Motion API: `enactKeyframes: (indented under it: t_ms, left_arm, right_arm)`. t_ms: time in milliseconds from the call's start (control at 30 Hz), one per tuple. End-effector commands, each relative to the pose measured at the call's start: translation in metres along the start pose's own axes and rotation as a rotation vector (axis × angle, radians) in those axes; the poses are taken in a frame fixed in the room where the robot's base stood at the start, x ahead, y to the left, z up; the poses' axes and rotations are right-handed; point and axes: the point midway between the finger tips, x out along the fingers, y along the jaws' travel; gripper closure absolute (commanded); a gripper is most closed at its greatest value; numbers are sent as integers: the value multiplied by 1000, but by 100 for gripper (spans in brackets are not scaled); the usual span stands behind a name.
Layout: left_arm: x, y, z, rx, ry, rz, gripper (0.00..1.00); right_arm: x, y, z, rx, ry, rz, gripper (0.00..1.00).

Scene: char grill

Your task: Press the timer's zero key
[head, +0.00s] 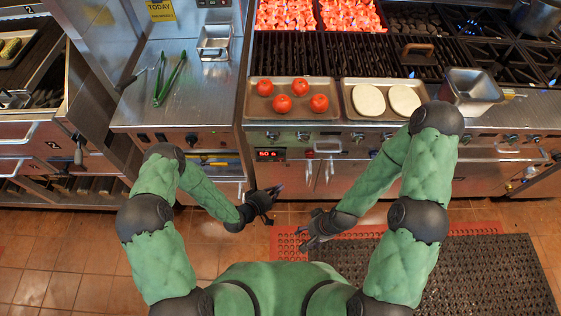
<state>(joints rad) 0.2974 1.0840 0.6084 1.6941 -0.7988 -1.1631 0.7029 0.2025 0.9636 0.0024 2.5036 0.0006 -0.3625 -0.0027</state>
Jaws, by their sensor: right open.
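The timer (270,155) is a small dark box with red lit digits on the front panel of the grill counter, left of the grill's knobs. Its keys are too small to tell apart. My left gripper (275,201) is below the timer, in front of the counter and apart from it. Its fingers are small and dark, and I cannot tell whether they are open. My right gripper (304,230) is open and empty, lower and farther right, above the floor. Neither gripper touches the timer.
A tray with several tomatoes (282,103) and a tray with two pale patties (369,100) lie on the grill's front ledge. Green tongs (170,80) lie on the left steel counter. A metal container (470,90) stands at right. A dark mat (480,275) covers floor.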

Motion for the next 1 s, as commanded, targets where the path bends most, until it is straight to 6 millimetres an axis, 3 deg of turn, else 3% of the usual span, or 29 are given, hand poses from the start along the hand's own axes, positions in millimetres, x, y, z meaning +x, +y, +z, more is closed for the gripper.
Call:
enactKeyframes:
  t_ms: [533, 1000]
  left_arm:
    - [4, 2, -4, -2, 4, 15, 100]
    - [43, 2, -43, -2, 3, 14, 100]
  right_arm:
    - [0, 0, 0, 0, 0, 0, 37]
    - [10, 3, 0, 0, 0, 0, 37]
